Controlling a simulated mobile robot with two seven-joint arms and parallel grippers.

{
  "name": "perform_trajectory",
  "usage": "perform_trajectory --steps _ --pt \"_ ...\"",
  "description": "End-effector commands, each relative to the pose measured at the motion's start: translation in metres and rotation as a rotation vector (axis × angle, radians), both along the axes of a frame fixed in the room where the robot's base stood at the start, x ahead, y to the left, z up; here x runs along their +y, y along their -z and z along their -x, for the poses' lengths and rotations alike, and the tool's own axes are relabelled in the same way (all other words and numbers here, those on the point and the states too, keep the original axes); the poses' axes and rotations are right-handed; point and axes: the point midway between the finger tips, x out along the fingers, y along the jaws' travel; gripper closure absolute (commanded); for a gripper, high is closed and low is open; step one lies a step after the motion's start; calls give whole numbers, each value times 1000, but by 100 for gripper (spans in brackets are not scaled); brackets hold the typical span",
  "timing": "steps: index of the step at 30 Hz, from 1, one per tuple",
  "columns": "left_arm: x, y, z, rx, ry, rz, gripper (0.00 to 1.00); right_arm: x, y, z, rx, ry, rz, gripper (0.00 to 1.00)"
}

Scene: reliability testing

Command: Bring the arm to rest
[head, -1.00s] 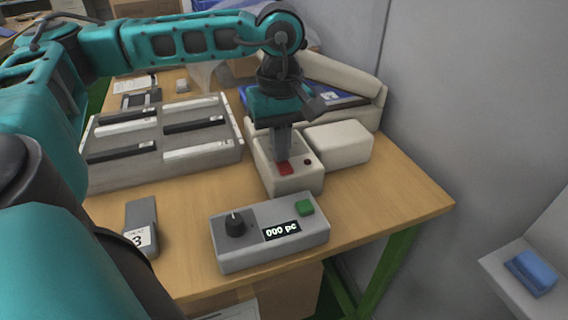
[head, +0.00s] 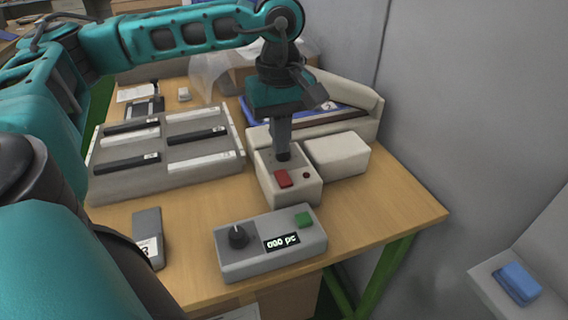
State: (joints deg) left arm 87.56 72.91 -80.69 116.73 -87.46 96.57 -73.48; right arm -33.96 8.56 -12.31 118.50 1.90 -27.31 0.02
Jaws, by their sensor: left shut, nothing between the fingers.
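My left arm reaches in from the left across the top of the view. My left gripper (head: 283,155) points down, shut and empty, over the back part of the cream box (head: 290,200). A red button (head: 283,178) and a small dark red lamp show on the top of that box. The fingertips appear just behind the red button; I cannot tell whether they touch the box. My right gripper is not in view.
A grey counter box (head: 270,262) with a knob, display and green button stands in front. A slotted grey tray (head: 165,190) and a small grey device (head: 147,225) lie left. A cream block (head: 338,156) stands right. A blue object (head: 519,282) sits lower right.

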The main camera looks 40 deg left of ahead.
Motion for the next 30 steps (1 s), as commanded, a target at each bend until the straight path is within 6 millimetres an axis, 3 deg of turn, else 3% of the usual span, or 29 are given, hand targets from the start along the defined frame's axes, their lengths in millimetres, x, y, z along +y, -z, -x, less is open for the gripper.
perform_trajectory --steps 6,30 --pt "0 -16 0 -1 0 0 100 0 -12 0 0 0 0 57" --pt "0 -16 0 0 0 0 100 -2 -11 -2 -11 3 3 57"
